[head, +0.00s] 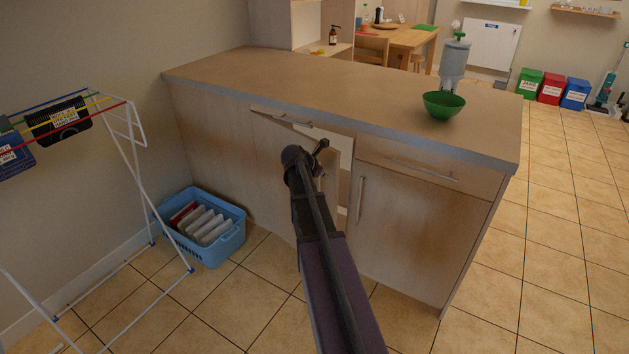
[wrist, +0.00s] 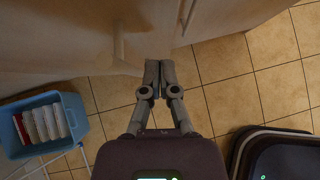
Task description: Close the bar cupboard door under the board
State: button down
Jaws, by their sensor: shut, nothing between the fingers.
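The bar cupboard (head: 415,225) has a light wood front under a brown worktop board (head: 300,80). Left of its middle, a front panel with a bar handle (head: 280,117) sits out of line, and a pale gap (head: 341,150) shows beside it, so the cupboard stands partly open there. My arm hides much of this door. My gripper (head: 322,146) is in front of that opening, its fingers together and empty. In the wrist view my gripper (wrist: 152,72) points at the wooden front, close to a panel with a handle (wrist: 119,42). I cannot tell whether it touches.
A blue basket (head: 222,243) stands on the floor at the left, near a drying rack (head: 135,150). A green bowl (head: 443,105) and a dispenser (head: 455,62) are on the worktop.

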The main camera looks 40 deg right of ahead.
jog(key=shift+w+d, duration=0.15)
jog(key=shift+d, duration=0.55)
jog(key=shift+w+d, duration=0.1)
jog(key=shift+d, duration=0.55)
jog(key=shift+w+d, duration=0.1)
